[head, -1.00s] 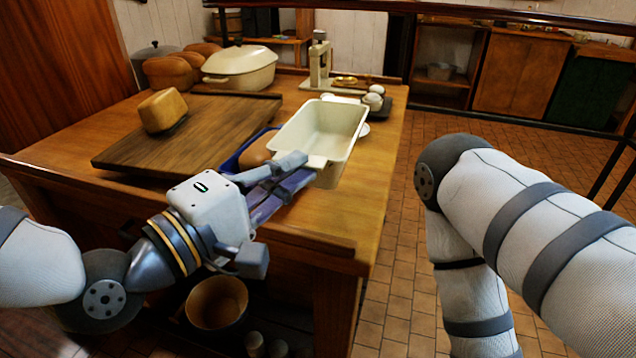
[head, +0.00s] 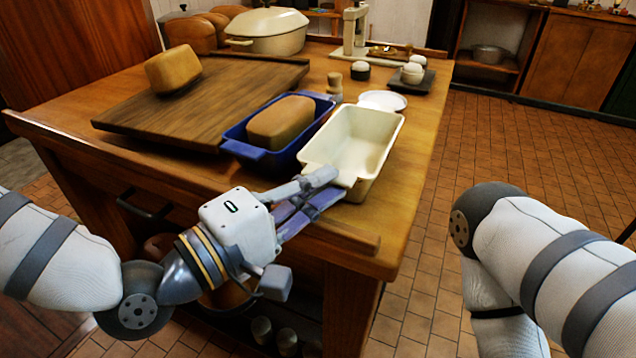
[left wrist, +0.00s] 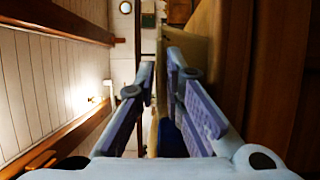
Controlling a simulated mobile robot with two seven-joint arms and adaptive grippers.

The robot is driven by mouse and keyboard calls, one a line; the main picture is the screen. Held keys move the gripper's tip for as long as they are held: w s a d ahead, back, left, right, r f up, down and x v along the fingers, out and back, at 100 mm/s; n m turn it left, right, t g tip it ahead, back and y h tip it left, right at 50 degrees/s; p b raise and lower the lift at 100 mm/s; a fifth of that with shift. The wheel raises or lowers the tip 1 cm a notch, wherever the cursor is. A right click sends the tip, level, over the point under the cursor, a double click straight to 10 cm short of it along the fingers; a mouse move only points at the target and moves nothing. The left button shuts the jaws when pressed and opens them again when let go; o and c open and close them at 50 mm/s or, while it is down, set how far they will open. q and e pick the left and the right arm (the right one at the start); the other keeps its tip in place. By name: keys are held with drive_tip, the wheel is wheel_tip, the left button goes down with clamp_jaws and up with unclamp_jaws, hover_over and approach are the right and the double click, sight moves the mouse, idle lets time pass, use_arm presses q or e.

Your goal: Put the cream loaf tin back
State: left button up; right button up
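The cream loaf tin (head: 372,150) is upright at the near right part of the wooden table, just right of the blue loaf tin (head: 243,150). My left gripper (head: 332,185) is shut on its near end, at the handle. I cannot tell whether the tin's base touches the table. In the left wrist view the two fingers (left wrist: 162,75) stand close on either side of a narrow cream edge. My right arm shows at the right of the head view, but its gripper is out of view.
The blue tin holds a loaf (head: 280,122). A cutting board (head: 215,95) carries another loaf (head: 173,70). Behind the cream tin are a white plate (head: 383,101), shakers and a scale (head: 354,32). A lidded cream pot (head: 268,30) stands at the back. The table's near right corner is bare.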

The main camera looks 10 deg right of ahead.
use_arm(q)
drive_tip(key=shift+o, duration=0.8)
drive_tip(key=shift+r, duration=0.1)
